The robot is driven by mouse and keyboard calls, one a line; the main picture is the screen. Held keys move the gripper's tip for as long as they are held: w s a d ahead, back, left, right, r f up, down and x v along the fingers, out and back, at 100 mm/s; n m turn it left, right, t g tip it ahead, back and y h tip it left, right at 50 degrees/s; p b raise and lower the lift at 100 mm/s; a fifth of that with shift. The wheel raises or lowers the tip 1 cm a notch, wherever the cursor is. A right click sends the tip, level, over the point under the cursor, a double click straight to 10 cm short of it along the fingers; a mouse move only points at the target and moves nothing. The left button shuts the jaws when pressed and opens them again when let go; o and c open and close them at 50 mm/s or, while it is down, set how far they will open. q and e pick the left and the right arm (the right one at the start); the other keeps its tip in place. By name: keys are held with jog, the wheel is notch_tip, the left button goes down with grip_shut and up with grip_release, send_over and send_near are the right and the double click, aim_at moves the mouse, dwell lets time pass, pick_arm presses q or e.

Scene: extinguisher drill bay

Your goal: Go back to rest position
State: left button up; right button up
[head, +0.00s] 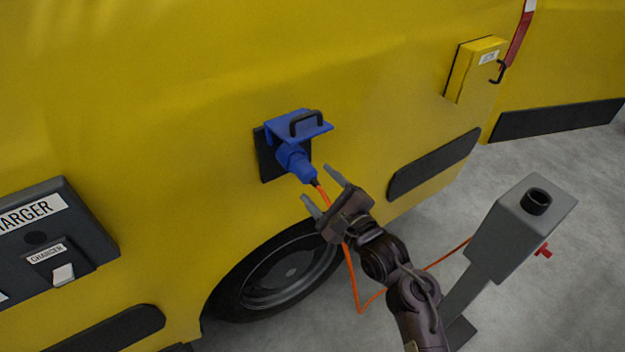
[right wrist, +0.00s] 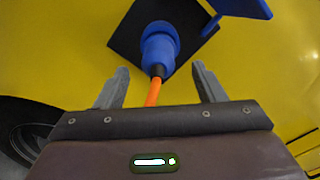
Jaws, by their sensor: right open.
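My right gripper (head: 323,190) is open and empty, just in front of and below the blue plug (head: 297,163) in the head view. The plug sits in the socket on the yellow vehicle, under a raised blue lid (head: 295,125) with a black handle. In the right wrist view the plug (right wrist: 158,50) shows ahead of the two open fingers (right wrist: 160,88), apart from them. An orange cable (head: 349,265) hangs from the plug and passes behind my right arm. My left gripper is not in view.
The yellow vehicle side (head: 180,150) is close ahead, with a wheel (head: 280,275) below. A grey post (head: 520,225) with a black holder stands at right. A charger box (head: 60,240) is at left, a yellow box (head: 475,68) at upper right.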

jog(key=s+d+f+n+g+h, duration=0.25)
jog(key=s+f+n, duration=0.2)
jog(key=f, duration=0.85)
jog(key=s+d+f+n+g+h, duration=0.25)
jog(key=s+f, duration=0.35)
jog(key=f, duration=0.8)
jog(key=s+d+f+n+g+h, duration=0.15)
jog(key=s+d+f+n, duration=0.3)
jog(key=f, duration=0.85)
jog(key=s+d+f+n+g+h, duration=0.1)
jog(key=s+d+f+n+g, duration=0.1)
jog(key=s+f, duration=0.4)
jog(key=s+d+f+n+g+h, duration=0.1)
jog(key=s+d+f+n, duration=0.4)
jog(key=s, duration=0.9)
jog(key=s+d+f+n+g+h, duration=0.2)
jog(key=s+d+f+n+g, duration=0.2)
jog(key=s+d+f, duration=0.3)
jog(key=s, duration=0.3)
jog(key=shift+f, duration=0.15)
jog(key=shift+s+d, duration=0.15)
